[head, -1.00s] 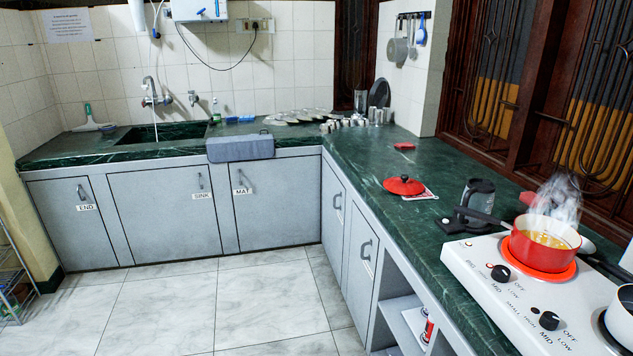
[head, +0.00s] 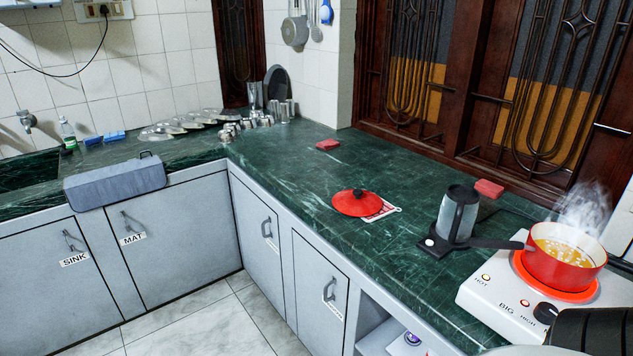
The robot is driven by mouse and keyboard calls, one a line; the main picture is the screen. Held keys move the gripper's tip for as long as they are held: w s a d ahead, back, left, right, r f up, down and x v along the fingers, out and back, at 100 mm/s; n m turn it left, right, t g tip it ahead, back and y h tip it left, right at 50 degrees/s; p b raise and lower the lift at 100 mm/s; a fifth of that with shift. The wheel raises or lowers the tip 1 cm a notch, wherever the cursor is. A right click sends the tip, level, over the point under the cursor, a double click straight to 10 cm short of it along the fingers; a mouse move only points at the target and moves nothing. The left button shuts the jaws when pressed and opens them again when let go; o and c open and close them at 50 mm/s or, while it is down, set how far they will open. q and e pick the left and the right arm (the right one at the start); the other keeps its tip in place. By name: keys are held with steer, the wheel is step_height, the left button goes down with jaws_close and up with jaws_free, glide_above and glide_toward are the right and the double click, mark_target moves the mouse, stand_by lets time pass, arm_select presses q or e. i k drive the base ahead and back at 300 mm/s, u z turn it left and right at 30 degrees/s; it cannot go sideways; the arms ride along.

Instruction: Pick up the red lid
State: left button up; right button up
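The red lid (head: 357,202) lies on the green marble counter, right of the corner, its dark knob on top. It partly covers a white and red patterned cloth or pot holder (head: 384,210). A red saucepan (head: 562,258) with a long dark handle stands steaming on a glowing red hot plate, with yellowish food inside. Neither gripper shows clearly. A dark ribbed part (head: 592,332) at the lower right edge may be part of my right arm.
A grey and black kettle (head: 457,215) stands between lid and stove (head: 490,292), near the pan handle. Small red blocks (head: 328,145) (head: 489,188) lie farther back. Metal cups (head: 283,110) and plates crowd the corner. Counter left of the lid is clear.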

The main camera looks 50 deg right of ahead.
mark_target(357, 203)
steer(key=i, duration=2.25)
steer(key=z, duration=3.65)
